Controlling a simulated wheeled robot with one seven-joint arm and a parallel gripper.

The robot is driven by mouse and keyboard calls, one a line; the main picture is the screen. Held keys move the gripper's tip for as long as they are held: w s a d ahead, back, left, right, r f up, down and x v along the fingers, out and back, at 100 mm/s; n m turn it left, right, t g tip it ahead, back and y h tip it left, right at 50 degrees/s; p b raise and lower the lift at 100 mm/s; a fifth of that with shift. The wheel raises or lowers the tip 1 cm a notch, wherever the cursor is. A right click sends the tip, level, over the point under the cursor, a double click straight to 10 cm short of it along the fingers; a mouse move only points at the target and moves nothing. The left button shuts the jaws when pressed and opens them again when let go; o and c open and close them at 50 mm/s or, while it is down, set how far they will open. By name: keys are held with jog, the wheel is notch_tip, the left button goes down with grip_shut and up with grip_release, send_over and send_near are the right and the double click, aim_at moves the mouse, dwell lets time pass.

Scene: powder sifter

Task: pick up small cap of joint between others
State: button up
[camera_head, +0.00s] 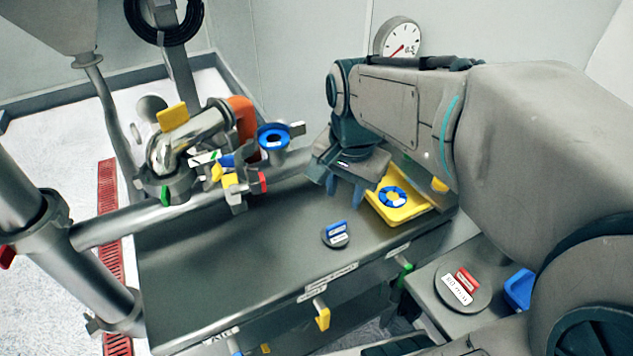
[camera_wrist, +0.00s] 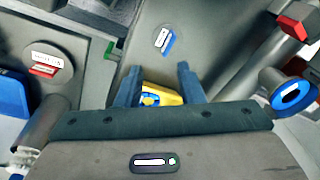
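A small round grey cap (camera_head: 336,235) with a blue handle and a white label lies flat on the dark grey bench top (camera_head: 230,265). It also shows in the wrist view (camera_wrist: 163,40), beyond my fingertips and roughly centred between them. My gripper (camera_head: 345,190) points down above the bench, between the cap and the yellow tray. In the wrist view its two blue fingers (camera_wrist: 159,69) are apart with nothing held between them. The gripper is apart from the cap, which is fully visible in both views.
A yellow tray (camera_head: 418,209) holding a blue ring (camera_head: 393,197) is right of the gripper. A larger cap with a red handle (camera_head: 463,288) lies on a lower ledge. Pipework with clamps and a blue-rimmed port (camera_head: 274,137) stands left. The bench's front-left area is clear.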

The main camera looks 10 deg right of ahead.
jog(key=w+f+m+g+b, duration=0.1)
jog(key=w+f+m+b, duration=0.15)
jog(key=w+m, duration=0.3)
send_over(337, 224)
jog(key=shift+m, duration=0.35)
jog(key=f, duration=0.8)
jog(key=shift+a+f, duration=0.15)
jog(key=shift+a, duration=0.15)
jog(key=shift+d+f, duration=0.15)
jog(key=shift+f, duration=1.2)
jog(key=shift+d+f, duration=0.1)
jog(key=shift+f, duration=1.2)
grip_shut()
